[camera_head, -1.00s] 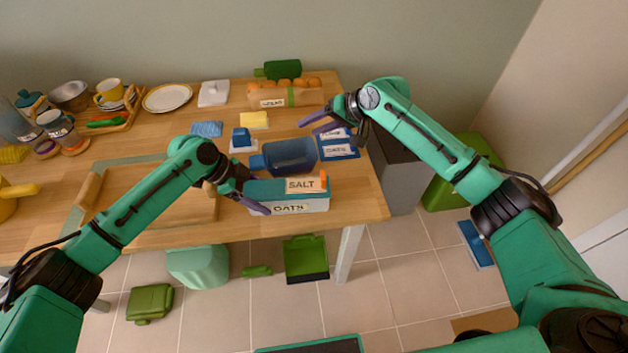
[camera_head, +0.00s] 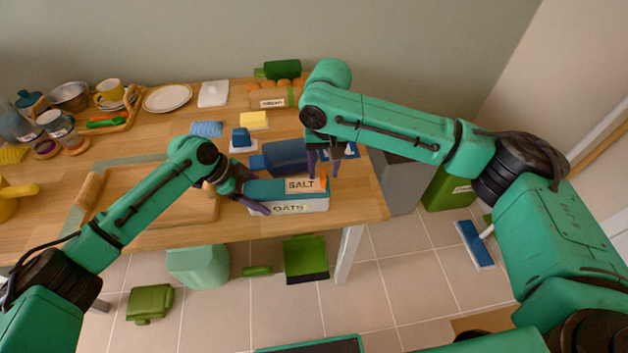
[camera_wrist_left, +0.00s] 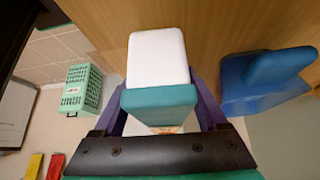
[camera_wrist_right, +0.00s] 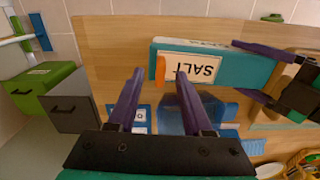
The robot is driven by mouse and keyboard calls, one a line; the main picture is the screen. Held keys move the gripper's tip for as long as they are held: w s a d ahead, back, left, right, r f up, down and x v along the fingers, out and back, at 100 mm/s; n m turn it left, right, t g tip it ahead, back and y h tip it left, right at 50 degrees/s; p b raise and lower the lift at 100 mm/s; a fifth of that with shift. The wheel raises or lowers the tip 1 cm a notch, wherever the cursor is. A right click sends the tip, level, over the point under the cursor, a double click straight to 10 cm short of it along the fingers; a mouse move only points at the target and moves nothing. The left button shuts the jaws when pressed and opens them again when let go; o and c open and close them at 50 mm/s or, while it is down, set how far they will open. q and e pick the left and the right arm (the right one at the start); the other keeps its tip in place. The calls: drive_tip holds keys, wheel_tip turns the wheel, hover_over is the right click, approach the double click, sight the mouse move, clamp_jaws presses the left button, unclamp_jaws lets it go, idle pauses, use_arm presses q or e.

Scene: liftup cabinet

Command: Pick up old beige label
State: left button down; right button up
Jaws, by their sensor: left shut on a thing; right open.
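The beige label (camera_head: 300,185) reading SALT lies on the teal lid of a white container (camera_head: 318,205). It shows upside down in the right wrist view (camera_wrist_right: 205,68). An orange piece (camera_wrist_right: 160,69) stands at the label's edge. A second label (camera_head: 289,208) reading OATS is on the container's front. My left gripper (camera_head: 258,203) is shut on the container at its left end; the left wrist view shows its fingers on both sides of the teal lid (camera_wrist_left: 158,97). My right gripper (camera_head: 324,164) is open, pointing down above the label's right end, apparently apart from it.
A crate (camera_head: 270,99) with orange items stands at the back. A grey bin (camera_head: 402,180) and a green bin (camera_head: 447,188) stand right of the table. A wooden tray (camera_head: 150,190) is left.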

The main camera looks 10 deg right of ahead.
wheel_tip(320, 180, down, 2)
drive_tip(key=shift+f, duration=0.1)
clamp_jaws()
wheel_tip(320, 180, up, 14)
idle(1.2)
idle(1.1)
